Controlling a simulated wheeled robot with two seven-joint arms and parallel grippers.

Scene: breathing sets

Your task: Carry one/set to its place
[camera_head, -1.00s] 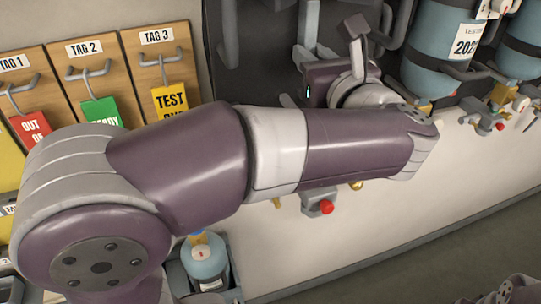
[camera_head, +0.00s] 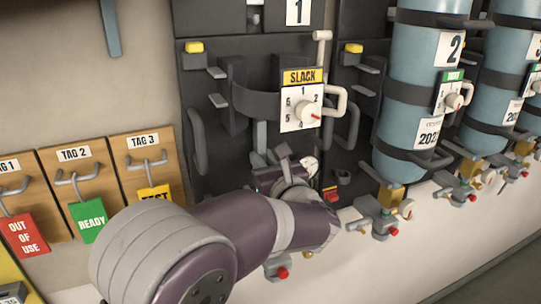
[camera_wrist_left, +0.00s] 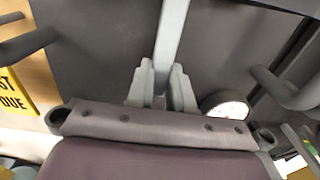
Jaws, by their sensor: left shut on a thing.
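Bay one (camera_head: 298,12) is a dark panel marked 1, with no blue cylinder in its grey band (camera_head: 255,102). A dial marked SLACK (camera_head: 302,108) sits at its right side. My left gripper (camera_head: 283,168) is in front of the lower part of this panel. In the left wrist view its fingers (camera_wrist_left: 160,90) are shut on a light grey bar (camera_wrist_left: 173,35) that runs upward between them. What the bar belongs to cannot be told. My forearm hides the panel's foot. My right gripper is not in view.
Blue cylinders stand strapped to the right, the nearest marked 2 (camera_head: 412,90), with valve blocks (camera_head: 380,215) below. A tag board with a red tag (camera_head: 25,235), a green READY tag (camera_head: 88,218) and a yellow tag (camera_head: 155,193) hangs at left. Grey handles (camera_wrist_left: 285,88) flank my gripper.

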